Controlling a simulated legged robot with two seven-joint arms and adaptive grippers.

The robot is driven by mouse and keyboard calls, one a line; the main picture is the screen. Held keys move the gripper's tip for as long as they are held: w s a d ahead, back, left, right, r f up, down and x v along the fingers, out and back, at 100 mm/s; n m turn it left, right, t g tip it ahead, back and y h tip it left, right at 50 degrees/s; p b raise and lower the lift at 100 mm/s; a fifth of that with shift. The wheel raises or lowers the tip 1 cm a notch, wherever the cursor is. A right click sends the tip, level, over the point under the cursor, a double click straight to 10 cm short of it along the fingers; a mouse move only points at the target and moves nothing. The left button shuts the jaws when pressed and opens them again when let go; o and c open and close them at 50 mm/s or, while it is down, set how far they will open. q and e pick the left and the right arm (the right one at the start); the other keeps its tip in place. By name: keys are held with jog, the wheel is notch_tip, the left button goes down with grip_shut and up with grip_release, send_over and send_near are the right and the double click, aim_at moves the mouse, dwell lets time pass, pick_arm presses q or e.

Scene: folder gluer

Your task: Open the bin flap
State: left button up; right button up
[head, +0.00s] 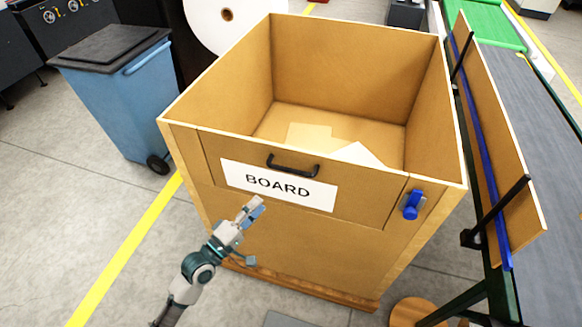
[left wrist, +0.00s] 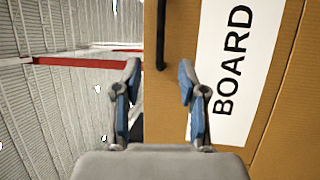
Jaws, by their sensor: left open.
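The bin (head: 290,245) is a large open-topped cardboard-brown box. Its front flap (head: 232,153) is upright and closed, with a white "BOARD" label (head: 278,185) and a black handle (head: 293,168). A blue latch (head: 411,205) sits at the flap's right end. My left gripper (head: 255,210) is open and empty, in front of the bin, below and left of the handle. In the left wrist view the handle (left wrist: 161,35) lies ahead of the open fingers (left wrist: 158,85), and the label (left wrist: 237,70) is to their right. My right gripper is not in view.
A blue wheeled bin (head: 120,95) with a dark lid stands at the left. A conveyor (head: 535,120) with a brown side board (head: 495,140) runs along the right. A round wooden stool top (head: 415,312) is at the lower right.

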pick_arm(q)
send_near(290, 171)
jog(key=w+d, duration=0.1)
jog(key=w, duration=0.1)
jog(key=x, duration=0.4)
jog(key=p+x, duration=0.1)
jog(key=x, duration=0.3)
jog(key=shift+s+d+f, duration=0.2)
jog(key=shift+d, duration=0.15)
jog(key=shift+w+d, duration=0.1)
jog(key=shift+w, duration=0.25)
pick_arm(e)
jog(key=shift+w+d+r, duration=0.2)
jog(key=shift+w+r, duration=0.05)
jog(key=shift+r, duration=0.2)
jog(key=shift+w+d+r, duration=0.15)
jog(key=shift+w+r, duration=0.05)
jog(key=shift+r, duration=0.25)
pick_arm(q)
jog(key=shift+a, duration=0.25)
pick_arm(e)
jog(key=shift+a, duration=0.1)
pick_arm(q)
jog(key=shift+c, duration=0.2)
grip_shut()
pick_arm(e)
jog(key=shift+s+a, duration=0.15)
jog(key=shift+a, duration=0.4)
